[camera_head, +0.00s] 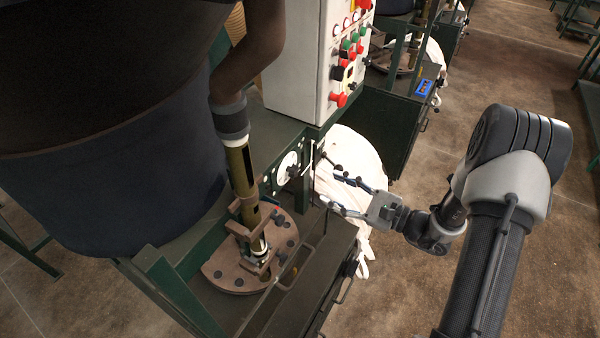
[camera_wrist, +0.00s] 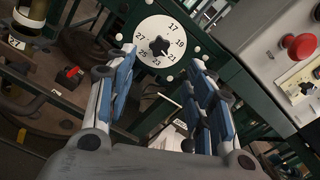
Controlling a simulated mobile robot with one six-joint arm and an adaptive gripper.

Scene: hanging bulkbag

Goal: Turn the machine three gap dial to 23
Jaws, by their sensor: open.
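The gap dial (camera_wrist: 178,30) is a white round plate with black numbers from 17 to 27 around a dark lobed knob (camera_wrist: 157,50). I cannot tell surely which number the knob points at. In the head view the dial (camera_head: 285,168) sits on the green machine frame, below the control box, and shows at a steep angle. My gripper (camera_head: 330,180) is open and empty, to the right of the dial and apart from it. In the wrist view my gripper (camera_wrist: 163,60) has its blue-padded fingers spread on either side of the dial, with the knob between their tips.
A white control box (camera_head: 300,60) with red and green buttons stands above the dial. A brown round plate (camera_head: 228,265) with a vertical tube is at lower left. A white bag (camera_head: 350,150) hangs behind my gripper. Open floor lies to the right.

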